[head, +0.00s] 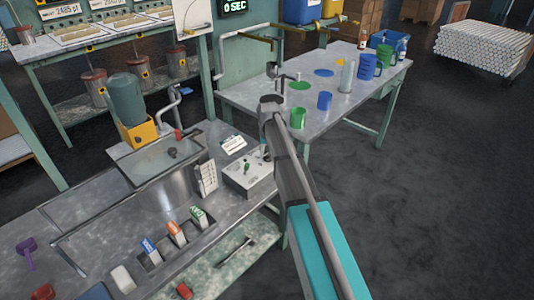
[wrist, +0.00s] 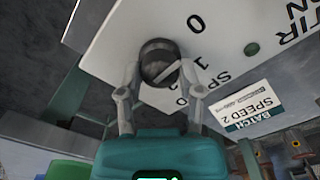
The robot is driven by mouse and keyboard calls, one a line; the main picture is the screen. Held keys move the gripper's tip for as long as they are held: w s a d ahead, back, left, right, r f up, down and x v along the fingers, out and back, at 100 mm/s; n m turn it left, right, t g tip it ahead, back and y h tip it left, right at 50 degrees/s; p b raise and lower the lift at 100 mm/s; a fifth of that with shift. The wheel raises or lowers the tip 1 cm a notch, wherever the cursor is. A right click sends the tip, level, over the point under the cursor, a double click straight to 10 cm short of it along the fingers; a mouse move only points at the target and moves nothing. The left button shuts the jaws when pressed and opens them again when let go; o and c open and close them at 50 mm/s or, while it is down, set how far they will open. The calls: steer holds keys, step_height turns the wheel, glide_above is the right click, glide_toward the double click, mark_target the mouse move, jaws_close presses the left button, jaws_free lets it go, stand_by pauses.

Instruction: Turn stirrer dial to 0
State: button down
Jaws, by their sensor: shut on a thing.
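The stirrer dial (wrist: 155,50) is a dark round knob on a pale panel (wrist: 110,38) printed with 0, 1, 2 and part of a label starting "SP". My gripper (wrist: 158,76) is shut on the dial, one finger on each side. A light line on the dial seems to slant toward the 1, but the fingers partly hide it, so the exact setting is unclear. In the head view the control box (head: 238,180) stands on the bench and my gripper (head: 265,152) reaches its back right corner. The dial is hidden there.
A card reading "BATCH SPEED 2" (wrist: 248,105) lies beside the panel. A green button (wrist: 252,48) sits on the panel. In the head view a sink (head: 165,160) is left of the box, and a table (head: 325,115) with several cups stands behind.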

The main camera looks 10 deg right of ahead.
steer(key=shift+s, duration=0.15)
steer(key=shift+c, duration=1.6)
jaws_free()
steer(key=shift+o, duration=0.3)
steer(key=s+n, duration=0.2)
steer(key=s, duration=2.8)
step_height(320, 180, up, 15)
steer(key=w+p, duration=0.1)
steer(key=p, duration=1.4)
steer(key=shift+a, duration=0.2)
steer(key=shift+r, duration=0.1)
